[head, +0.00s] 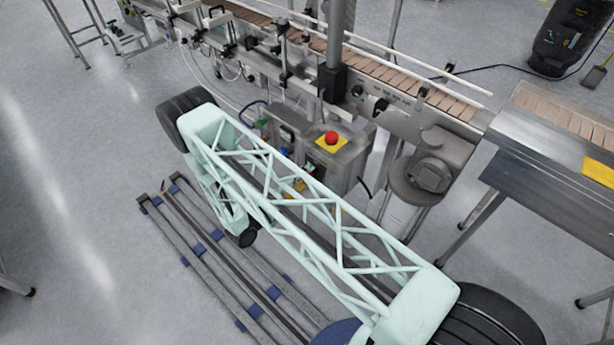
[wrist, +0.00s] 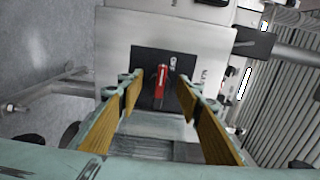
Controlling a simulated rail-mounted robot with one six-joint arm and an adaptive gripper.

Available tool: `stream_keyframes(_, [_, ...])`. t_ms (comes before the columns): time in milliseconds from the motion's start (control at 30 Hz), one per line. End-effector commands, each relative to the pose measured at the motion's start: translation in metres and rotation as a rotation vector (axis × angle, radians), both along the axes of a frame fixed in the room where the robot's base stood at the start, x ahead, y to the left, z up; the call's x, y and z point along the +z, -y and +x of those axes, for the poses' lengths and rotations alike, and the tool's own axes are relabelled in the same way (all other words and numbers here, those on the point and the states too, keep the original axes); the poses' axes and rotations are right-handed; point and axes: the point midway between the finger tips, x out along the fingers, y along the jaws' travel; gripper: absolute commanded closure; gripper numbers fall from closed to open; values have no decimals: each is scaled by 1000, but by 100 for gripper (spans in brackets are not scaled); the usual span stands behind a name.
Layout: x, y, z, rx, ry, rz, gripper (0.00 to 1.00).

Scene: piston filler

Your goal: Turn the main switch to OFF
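The main switch (wrist: 162,80) has a red handle on a black plate (wrist: 147,62), on the face of a grey metal box. The handle stands roughly upright in the wrist picture. Small white lettering beside it is too blurred to read surely. My gripper (wrist: 159,90) is open, its two yellow-padded fingers on either side of the handle, with gaps between. How far the tips are from the plate I cannot tell. In the head view, the control box (head: 347,162) is partly behind my arm; the switch is hidden there.
A red emergency stop button (head: 331,138) on a yellow plate tops the box. The conveyor (head: 390,82) runs behind it, with a round motor housing (head: 428,172) to the right. A low metal rack with blue pads (head: 205,252) lies on the floor. Open floor is at left.

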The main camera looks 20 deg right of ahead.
Motion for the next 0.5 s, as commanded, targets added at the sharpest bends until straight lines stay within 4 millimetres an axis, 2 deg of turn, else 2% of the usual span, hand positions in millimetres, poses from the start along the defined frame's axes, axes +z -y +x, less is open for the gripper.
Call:
stream_keyframes(267, [0,-5,-3,0,0,0,67])
stream_keyframes(500, [0,-19,-11,2,0,0,67])
